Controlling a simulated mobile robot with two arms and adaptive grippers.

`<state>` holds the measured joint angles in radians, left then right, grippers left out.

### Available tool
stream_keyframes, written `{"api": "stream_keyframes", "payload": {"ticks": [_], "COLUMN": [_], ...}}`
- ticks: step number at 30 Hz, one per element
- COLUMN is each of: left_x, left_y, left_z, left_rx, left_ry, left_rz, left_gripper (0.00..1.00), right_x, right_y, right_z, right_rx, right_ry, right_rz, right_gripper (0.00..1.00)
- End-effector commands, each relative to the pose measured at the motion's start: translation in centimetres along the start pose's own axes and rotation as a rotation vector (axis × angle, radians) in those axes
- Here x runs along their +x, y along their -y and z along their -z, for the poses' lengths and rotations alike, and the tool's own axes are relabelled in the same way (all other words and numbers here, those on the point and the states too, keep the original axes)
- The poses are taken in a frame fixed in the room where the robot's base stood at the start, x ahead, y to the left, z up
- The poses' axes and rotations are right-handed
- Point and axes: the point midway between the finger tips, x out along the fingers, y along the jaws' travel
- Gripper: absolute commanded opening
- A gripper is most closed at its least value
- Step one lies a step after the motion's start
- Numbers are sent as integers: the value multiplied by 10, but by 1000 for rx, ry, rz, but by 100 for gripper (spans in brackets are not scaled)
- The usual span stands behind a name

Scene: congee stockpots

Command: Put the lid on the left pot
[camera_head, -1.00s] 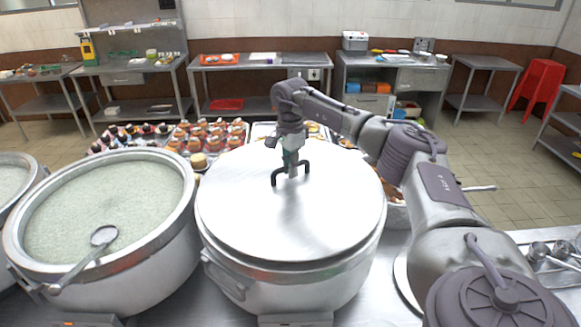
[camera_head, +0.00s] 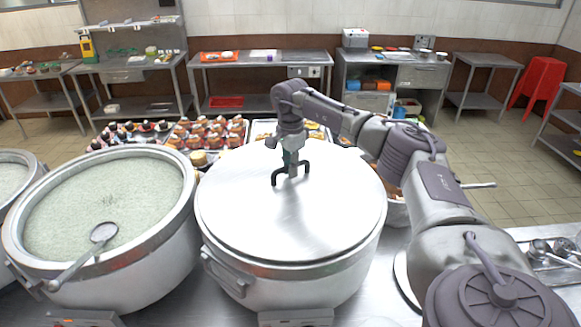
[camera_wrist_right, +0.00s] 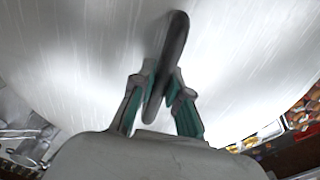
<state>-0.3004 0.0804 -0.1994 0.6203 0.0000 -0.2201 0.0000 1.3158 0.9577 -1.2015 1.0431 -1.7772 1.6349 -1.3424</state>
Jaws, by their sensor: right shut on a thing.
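A large silver lid (camera_head: 262,225) with a dark handle (camera_head: 279,179) lies on a silver pot (camera_head: 285,287) in the middle of the head view. My right gripper (camera_head: 291,164) is above the lid and shut on its handle. In the right wrist view the fingers (camera_wrist_right: 160,100) close on either side of the dark bar, with the lid's brushed metal behind. To the left stands an open pot (camera_head: 188,235) of pale congee (camera_head: 110,200) with a ladle (camera_head: 103,234) in it. My left gripper does not show.
Another congee pot (camera_head: 38,165) is cut off at the left edge. Trays of jars (camera_head: 205,133) and food stand behind the pots. Metal utensils (camera_head: 540,248) lie at the right. Steel tables (camera_head: 262,62) line the back wall, with open floor before them.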

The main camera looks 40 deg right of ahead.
Motion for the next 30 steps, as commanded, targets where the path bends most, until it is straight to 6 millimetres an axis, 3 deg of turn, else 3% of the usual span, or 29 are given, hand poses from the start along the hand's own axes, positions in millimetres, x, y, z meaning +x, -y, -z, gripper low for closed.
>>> {"api": "stream_keyframes", "payload": {"ticks": [29, 30], "left_x": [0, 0], "left_y": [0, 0], "left_z": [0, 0], "left_rx": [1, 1], "left_ry": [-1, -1], "left_rz": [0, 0], "left_gripper": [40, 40], "right_x": [4, 4], "right_y": [1, 1], "right_z": [0, 0], "right_rx": [0, 0], "right_ry": [2, 2], "right_rz": [3, 3], "right_gripper": [0, 20]}}
